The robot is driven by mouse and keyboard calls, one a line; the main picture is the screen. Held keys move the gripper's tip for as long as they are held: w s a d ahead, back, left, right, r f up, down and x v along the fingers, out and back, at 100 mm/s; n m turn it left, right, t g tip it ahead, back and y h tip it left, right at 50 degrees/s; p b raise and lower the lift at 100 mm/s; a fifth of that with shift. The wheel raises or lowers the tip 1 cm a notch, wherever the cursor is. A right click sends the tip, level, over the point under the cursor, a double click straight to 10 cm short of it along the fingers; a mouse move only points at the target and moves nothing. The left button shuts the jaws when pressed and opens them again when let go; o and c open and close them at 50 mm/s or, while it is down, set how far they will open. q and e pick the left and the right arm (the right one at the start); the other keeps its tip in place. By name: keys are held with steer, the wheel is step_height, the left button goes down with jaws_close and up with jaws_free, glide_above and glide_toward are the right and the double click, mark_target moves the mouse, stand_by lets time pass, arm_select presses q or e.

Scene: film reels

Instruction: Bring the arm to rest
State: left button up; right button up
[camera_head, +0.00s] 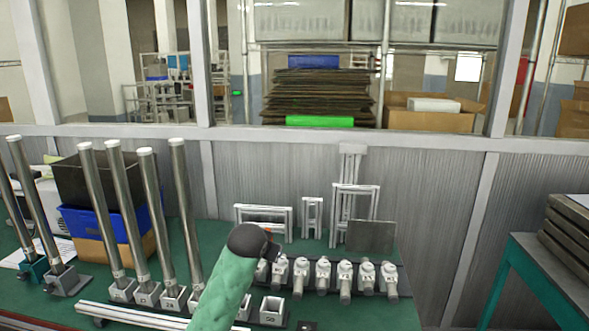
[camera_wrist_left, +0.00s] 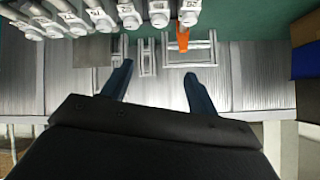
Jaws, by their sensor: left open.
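My left arm (camera_head: 225,295), in a green sleeve, reaches up from the bottom middle of the head view and ends in a dark wrist above the workbench. In the left wrist view my left gripper (camera_wrist_left: 158,88) has its two dark blue fingers spread apart, with nothing held between them. The fingers point towards a row of grey fittings (camera_wrist_left: 130,16) and small metal frames. In the head view the wrist hides most of the gripper. My right gripper is in neither view.
Several tall metal tubes (camera_head: 155,220) stand in square bases on the left of the green bench (camera_head: 370,315). Labelled fittings (camera_head: 322,270) form a row right of my wrist. Metal frames (camera_head: 355,212) and a grey plate (camera_head: 370,236) stand behind. An orange piece (camera_wrist_left: 182,37) shows beyond the fingers.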

arm_select(q)
steer(key=s+a+f+n+g, duration=0.1)
steer(key=s+a+f+g, duration=0.25)
steer(key=s+f, duration=1.2)
steer(key=s+a+f+n+g, duration=0.2)
steer(key=s+a+f, duration=0.2)
steer(key=s+f, duration=1.15)
steer(key=s+f+g, duration=0.1)
steer(key=s+f, duration=0.3)
steer(key=s, duration=0.6)
steer(key=s+f+g, duration=0.2)
steer(key=s+f, duration=0.3)
steer(key=s, duration=0.4)
steer(key=shift+s+f+y, duration=0.25)
steer(key=shift+s+y, duration=0.15)
steer(key=shift+a, duration=0.1)
